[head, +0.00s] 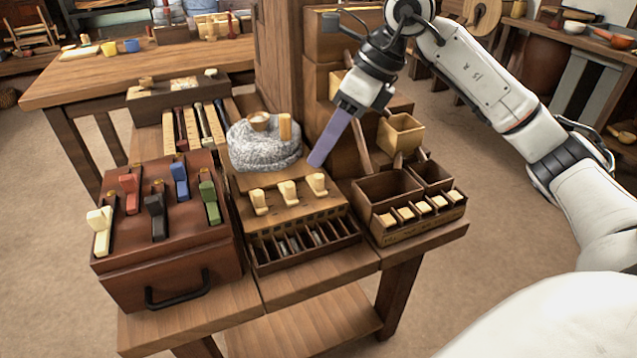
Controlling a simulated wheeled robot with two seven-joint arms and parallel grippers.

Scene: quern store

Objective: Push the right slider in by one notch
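Three cream sliders stand in a row on the wooden quern box: the left slider (258,202), the middle slider (288,193) and the right slider (318,184). The box's front (262,262) has a row of narrow compartments, some with grey pieces inside. My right gripper (349,107) is above and behind the right slider, shut on a flat purple bar (332,137). The bar slants down to the left, its lower end just behind the right slider; I cannot tell whether they touch. My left gripper is not in view.
A grey round quern stone (262,150) sits behind the sliders. A reddish-brown box (165,250) with coloured levers stands at left. A divided wooden tray (390,188) with cream blocks stands at right, a small wooden box (400,133) behind it. The front table edge is clear.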

